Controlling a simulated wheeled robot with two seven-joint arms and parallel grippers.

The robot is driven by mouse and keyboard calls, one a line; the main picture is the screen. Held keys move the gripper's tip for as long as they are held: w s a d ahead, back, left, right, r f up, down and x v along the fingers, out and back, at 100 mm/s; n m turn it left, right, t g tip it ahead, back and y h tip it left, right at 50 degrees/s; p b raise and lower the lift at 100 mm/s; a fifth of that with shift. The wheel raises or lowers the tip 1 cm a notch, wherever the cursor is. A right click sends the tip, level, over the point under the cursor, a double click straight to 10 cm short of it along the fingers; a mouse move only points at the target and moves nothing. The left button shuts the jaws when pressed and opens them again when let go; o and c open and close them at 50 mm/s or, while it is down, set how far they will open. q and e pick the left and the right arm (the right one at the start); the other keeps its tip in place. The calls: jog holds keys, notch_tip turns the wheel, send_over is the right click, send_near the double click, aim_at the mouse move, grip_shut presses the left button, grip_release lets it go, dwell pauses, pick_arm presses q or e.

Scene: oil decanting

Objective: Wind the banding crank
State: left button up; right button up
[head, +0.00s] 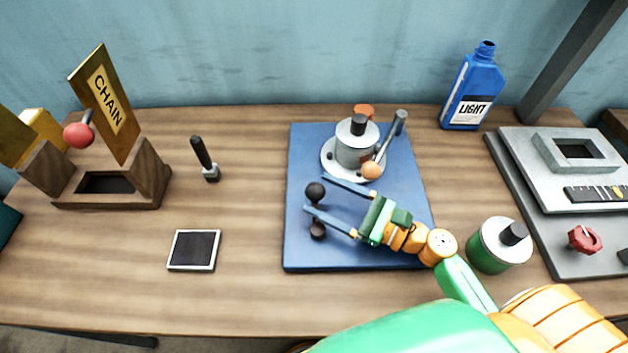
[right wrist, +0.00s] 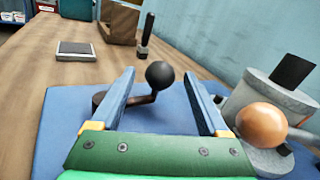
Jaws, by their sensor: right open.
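A crank with a black ball knob (head: 315,191) and a dark brown hub (head: 318,231) stands on a blue board (head: 300,257). In the right wrist view the knob (right wrist: 160,75) sits on a thin dark arm running left to the hub (right wrist: 100,104). My right gripper (head: 314,194) is open, with blue fingers reaching left over the board. The knob appears between its fingertips, with gaps on both sides in the right wrist view (right wrist: 159,73). I cannot tell whether the knob is level with them. My left gripper is out of view.
Behind the gripper, a grey canister (head: 352,153) stands on a pale disc, beside an orange ball (head: 371,170) and grey lever (head: 398,123). A green-banded pot (head: 489,249) is right of the board. A blue bottle (head: 473,88) stands behind.

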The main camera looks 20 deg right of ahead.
aim_at(306, 191)
jog(key=x, duration=0.2)
jog(key=shift+w+a, duration=0.25)
jog(key=shift+w, duration=0.1)
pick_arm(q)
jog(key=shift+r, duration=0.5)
pick_arm(e)
jog(key=shift+s, duration=0.1)
grip_shut()
jog(key=shift+f, duration=0.1)
dwell(0.3)
jog(key=n+g+y+b, duration=0.1)
jog(key=b, duration=0.1)
jog(key=a+n+g+y+b, duration=0.1)
jog(key=g+b, duration=0.1)
jog(key=shift+a+f+n+b, duration=0.15)
jog(key=shift+f+n+b, duration=0.15)
jog(key=shift+f+n, duration=0.1)
jog(key=shift+a+r+g+y, duration=0.15)
jog(key=shift+r+g+y, duration=0.1)
jog(key=shift+g+y, duration=0.15)
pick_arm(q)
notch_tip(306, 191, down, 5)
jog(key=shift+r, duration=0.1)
pick_arm(e)
jog(key=shift+r, duration=0.2)
